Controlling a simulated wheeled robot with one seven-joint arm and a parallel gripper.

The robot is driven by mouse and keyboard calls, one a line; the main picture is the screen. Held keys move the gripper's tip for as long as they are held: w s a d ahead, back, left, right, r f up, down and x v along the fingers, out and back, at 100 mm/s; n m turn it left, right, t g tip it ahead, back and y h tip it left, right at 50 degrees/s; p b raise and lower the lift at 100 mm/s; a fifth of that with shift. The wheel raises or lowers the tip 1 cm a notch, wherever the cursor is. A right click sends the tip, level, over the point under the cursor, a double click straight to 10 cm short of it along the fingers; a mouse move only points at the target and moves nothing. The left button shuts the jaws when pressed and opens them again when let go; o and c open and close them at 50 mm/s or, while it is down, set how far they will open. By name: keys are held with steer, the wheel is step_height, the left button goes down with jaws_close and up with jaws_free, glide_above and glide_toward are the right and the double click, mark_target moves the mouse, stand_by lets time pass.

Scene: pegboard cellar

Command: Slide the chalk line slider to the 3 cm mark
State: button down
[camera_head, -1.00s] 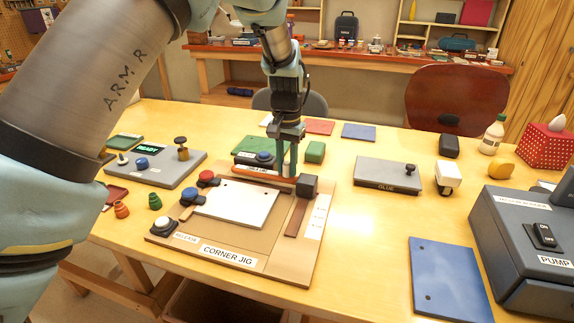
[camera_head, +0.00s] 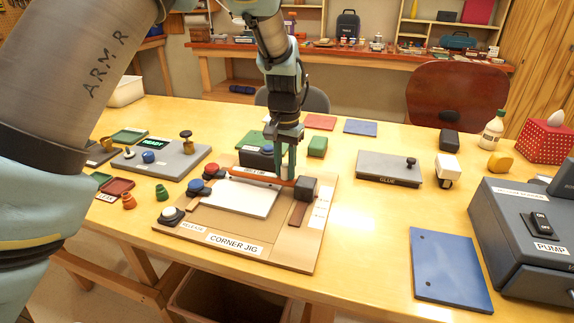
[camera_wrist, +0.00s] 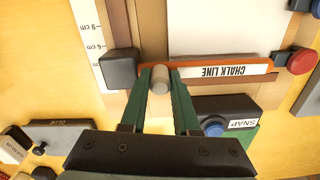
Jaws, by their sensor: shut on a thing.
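The chalk line slider is an orange bar (camera_head: 250,175) lying across the corner jig (camera_head: 232,246), with a black block (camera_head: 306,188) at its right end. In the wrist view its label reads CHALK LINE (camera_wrist: 222,72). My gripper (camera_head: 286,174) points down and is shut on the slider's pale round knob (camera_wrist: 160,79), with one finger on each side. The white scale strip (camera_wrist: 88,45) runs beside the black block. Its figures are upside down there, two can be seen, and I cannot make out a 3 cm mark.
A red button (camera_head: 211,170), a blue button (camera_head: 197,187) and a white RELEASE button (camera_head: 171,214) stand on the jig's left. The SNAP box (camera_wrist: 228,120) is close behind the bar. A glue box (camera_head: 385,168) and a pump (camera_head: 530,235) stand to the right.

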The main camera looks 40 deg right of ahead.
steer(key=shift+d, duration=0.1)
steer(key=c, duration=0.6)
jaws_free()
steer(key=shift+c, duration=0.2)
steer(key=shift+r, duration=0.15)
step_height(320, 180, up, 11)
steer(key=b, duration=0.2)
steer(key=shift+f, duration=0.2)
steer(key=shift+w, duration=0.1)
